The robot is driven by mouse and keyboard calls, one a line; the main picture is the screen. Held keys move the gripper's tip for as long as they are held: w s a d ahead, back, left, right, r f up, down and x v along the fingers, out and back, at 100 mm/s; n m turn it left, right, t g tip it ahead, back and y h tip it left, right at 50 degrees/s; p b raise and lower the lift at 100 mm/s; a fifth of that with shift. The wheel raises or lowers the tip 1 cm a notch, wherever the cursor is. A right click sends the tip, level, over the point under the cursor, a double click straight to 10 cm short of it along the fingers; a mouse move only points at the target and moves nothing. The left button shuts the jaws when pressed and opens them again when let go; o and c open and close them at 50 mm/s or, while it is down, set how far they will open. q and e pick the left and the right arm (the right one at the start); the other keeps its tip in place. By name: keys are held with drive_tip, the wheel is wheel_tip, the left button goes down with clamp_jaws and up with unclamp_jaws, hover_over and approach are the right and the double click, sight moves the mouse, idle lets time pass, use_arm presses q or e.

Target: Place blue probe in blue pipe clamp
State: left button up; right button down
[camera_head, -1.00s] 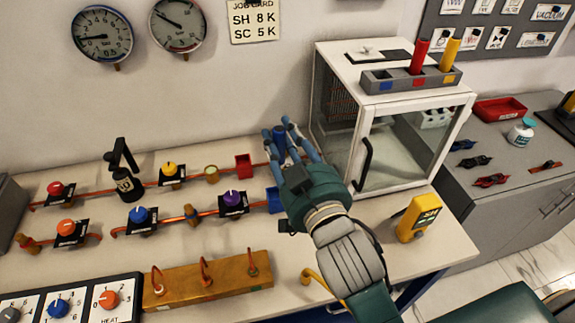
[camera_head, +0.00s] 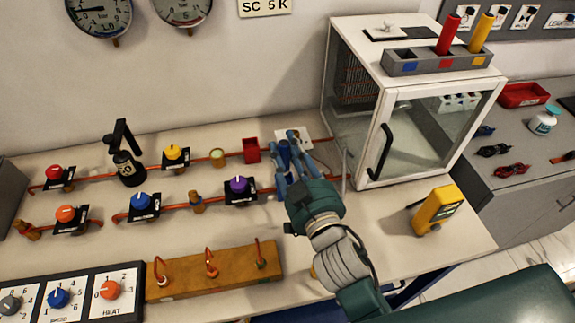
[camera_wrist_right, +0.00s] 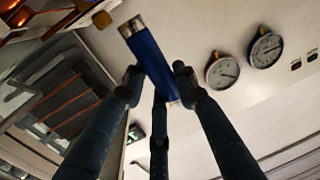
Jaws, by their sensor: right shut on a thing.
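My right gripper (camera_head: 292,145) is over the back of the bench, just left of the glass cabinet. Its fingers are shut on the blue probe (camera_wrist_right: 150,60), a blue cylinder with a metallic end in the right wrist view. The probe is tilted in that picture and sticks out past the fingertips. In the head view the fingers hide most of the probe. The blue pipe clamp is largely hidden behind my gripper in the head view, so I cannot tell whether the probe touches it. My left gripper is not in view.
A red clamp (camera_head: 251,150) is on the back pipe, left of my gripper. A white cabinet (camera_head: 352,130) stands close on the right, with a grey rack (camera_head: 430,63) holding a red and a yellow probe on top. A yellow meter (camera_head: 436,209) stands in front. A wooden block (camera_head: 215,272) has several hooks.

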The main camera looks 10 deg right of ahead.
sight(289, 168)
drive_tip(key=shift+f, duration=0.35)
wheel_tip(289, 168, down, 4)
drive_tip(key=shift+r+b, duration=0.2)
drive_tip(key=shift+b, duration=0.25)
drive_tip(key=shift+f, duration=0.35)
drive_tip(key=c, duration=1.4)
unclamp_jaws()
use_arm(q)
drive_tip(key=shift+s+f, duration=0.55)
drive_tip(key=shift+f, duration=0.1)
use_arm(e)
drive_tip(key=shift+o, duration=0.2)
